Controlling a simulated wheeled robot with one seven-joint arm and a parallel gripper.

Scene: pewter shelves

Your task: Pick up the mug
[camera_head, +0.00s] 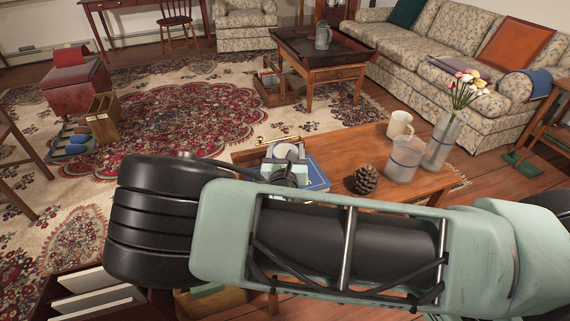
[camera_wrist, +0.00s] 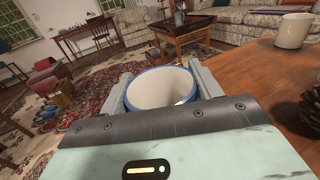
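A round mug (camera_wrist: 162,92) with a white inside and a blue rim is between the two fingers of my gripper (camera_wrist: 161,68) in the wrist view. The fingers lie close along both its sides; whether they press on it I cannot tell. Its handle and base are hidden. In the head view my gripper (camera_head: 286,155) is over the near end of the wooden table (camera_head: 425,182), largely behind my arm, and the mug's pale round top (camera_head: 288,151) shows there. A cream mug (camera_head: 398,124) stands upright on the same table, apart from my gripper; it also shows in the wrist view (camera_wrist: 292,31).
A grey tankard (camera_head: 323,36) stands on a farther table.

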